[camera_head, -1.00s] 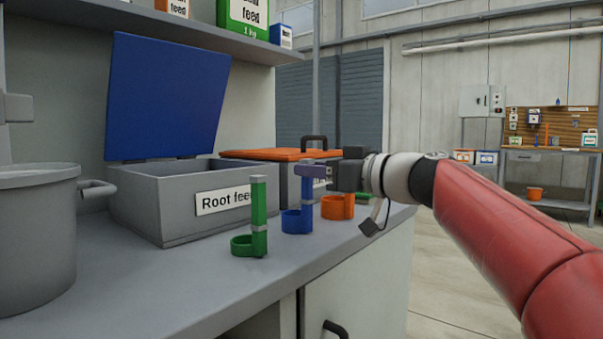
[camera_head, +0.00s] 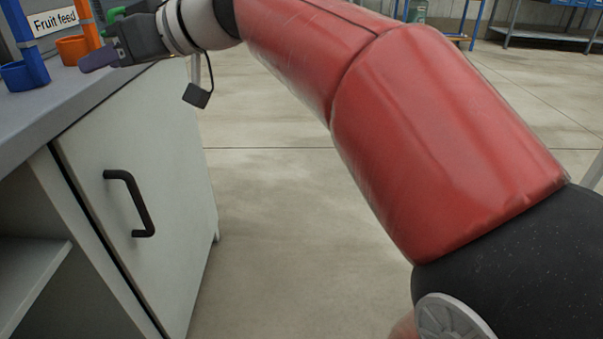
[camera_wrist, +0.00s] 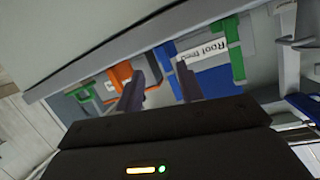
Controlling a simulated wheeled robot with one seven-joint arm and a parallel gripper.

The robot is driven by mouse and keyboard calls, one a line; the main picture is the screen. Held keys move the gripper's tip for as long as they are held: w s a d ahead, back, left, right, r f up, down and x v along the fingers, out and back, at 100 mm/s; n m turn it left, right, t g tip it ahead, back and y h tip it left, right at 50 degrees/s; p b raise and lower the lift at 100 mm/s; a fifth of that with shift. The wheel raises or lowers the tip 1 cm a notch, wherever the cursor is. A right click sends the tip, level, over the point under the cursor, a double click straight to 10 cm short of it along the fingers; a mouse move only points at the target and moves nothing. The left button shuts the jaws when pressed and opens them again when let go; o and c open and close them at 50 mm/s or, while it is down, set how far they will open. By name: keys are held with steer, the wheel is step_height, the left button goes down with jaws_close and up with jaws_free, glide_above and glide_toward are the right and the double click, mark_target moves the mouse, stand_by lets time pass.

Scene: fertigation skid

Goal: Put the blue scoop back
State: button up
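The blue scoop (camera_head: 27,45) stands upright on the counter at the far left of the head view, its round blue base at the bottom. In the wrist view it shows between my fingers (camera_wrist: 166,56), partly covered by one of them. From these views I cannot tell whether the blue base is a separate holder.
An orange upright (camera_head: 87,20) with a ring stands behind my gripper, beside the "Fruit feed" label (camera_head: 55,22). A green upright (camera_wrist: 235,48) is near the "Root feed" label (camera_wrist: 207,52). The cabinet door (camera_head: 140,200) has a black handle (camera_head: 132,203). Open floor lies to the right.

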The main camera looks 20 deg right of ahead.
steer(key=s+d+f+m+h, duration=0.3)
steer(key=s+d+f, duration=0.3)
steer(key=f, duration=0.4)
steer(key=s+d+f+m+g+h, duration=0.1)
steer(key=s+d+f+m+h, duration=0.2)
steer(key=f, duration=0.7)
steer(key=s+d+f+m+h, duration=0.4)
steer(key=s+d+f+h, duration=0.2)
steer(key=s+d+f, duration=0.4)
steer(key=shift+s+d+g+h, duration=0.3)
steer(key=shift+s+d+g, duration=0.1)
steer(key=shift+s+d, duration=0.25)
step_height(320, 180, up, 13)
steer(key=p, duration=1.3)
steer(key=shift+a+r, duration=0.15)
steer(key=shift+r, duration=0.05)
